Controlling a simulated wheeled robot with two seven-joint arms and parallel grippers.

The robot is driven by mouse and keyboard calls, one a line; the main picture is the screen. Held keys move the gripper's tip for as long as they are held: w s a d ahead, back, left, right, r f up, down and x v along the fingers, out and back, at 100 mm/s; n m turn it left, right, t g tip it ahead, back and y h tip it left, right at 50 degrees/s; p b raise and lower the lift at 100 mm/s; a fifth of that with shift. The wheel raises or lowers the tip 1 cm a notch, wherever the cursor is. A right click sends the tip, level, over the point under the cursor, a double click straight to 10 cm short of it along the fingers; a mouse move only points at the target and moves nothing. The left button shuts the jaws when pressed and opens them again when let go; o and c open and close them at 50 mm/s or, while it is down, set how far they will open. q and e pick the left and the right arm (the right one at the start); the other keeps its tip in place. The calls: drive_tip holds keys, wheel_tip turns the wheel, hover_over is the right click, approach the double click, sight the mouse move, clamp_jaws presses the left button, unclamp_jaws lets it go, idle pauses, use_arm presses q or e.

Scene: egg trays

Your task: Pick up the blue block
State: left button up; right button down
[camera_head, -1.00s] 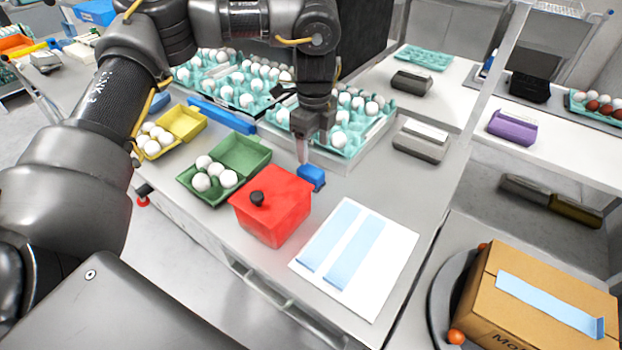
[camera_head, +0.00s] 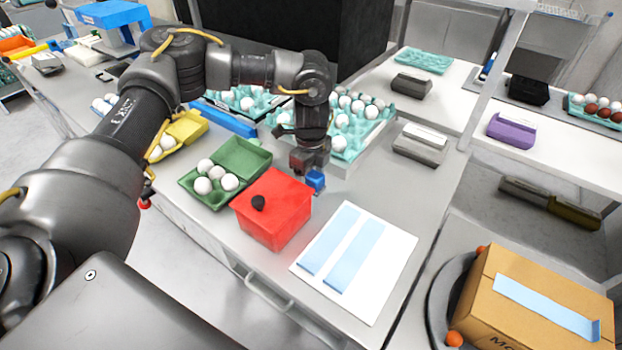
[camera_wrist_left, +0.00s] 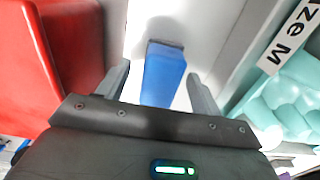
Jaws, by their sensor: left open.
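The small blue block (camera_head: 316,181) lies on the grey table, just behind the right rear corner of the red box. My left gripper (camera_head: 308,172) is low over the table at the block and partly covers it in the head view. In the left wrist view the blue block (camera_wrist_left: 163,75) lies between the two fingers of my open left gripper (camera_wrist_left: 160,85), with a gap visible on each side. Its near end is hidden by the gripper body. My right gripper is in neither view.
The red box (camera_head: 272,225) with a black knob stands close beside the gripper. A green carton (camera_head: 247,157) with white eggs is to the left, and a turquoise egg tray (camera_head: 372,130) is behind. A white sheet (camera_head: 385,265) with blue strips lies in front on the right.

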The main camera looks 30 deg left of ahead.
use_arm(q)
drive_tip(key=c, duration=1.1)
drive_tip(key=shift+r, duration=0.15)
